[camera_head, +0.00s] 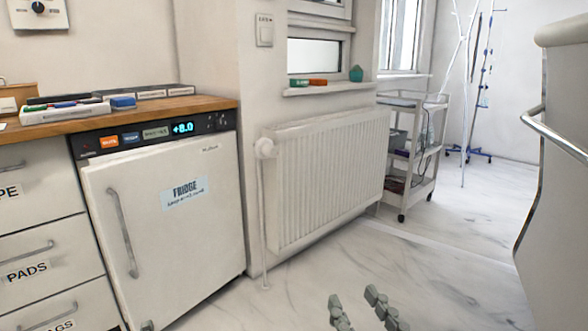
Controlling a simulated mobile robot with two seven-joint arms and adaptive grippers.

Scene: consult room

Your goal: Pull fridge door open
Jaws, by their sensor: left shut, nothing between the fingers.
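The white fridge door (190,235) is at the left, under the wooden counter, and looks shut. It has a blue "FRIDGE" label and a vertical grey bar handle (124,235) near its left edge. Only the tip of my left gripper (147,326) shows, at the bottom edge in front of the door's lower part. It is shut and empty, below the handle and apart from it in the picture. My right gripper (364,308) is at the bottom centre, over the floor and right of the fridge. Its two grey fingers are apart with nothing between them.
Drawers (42,240) with handles stand directly left of the fridge. The control panel (153,133) above the door reads +8.0. A radiator (325,180) is to the right, with a wheeled cart (415,150) beyond. A white rounded unit (560,190) bounds the right. The marble floor between is clear.

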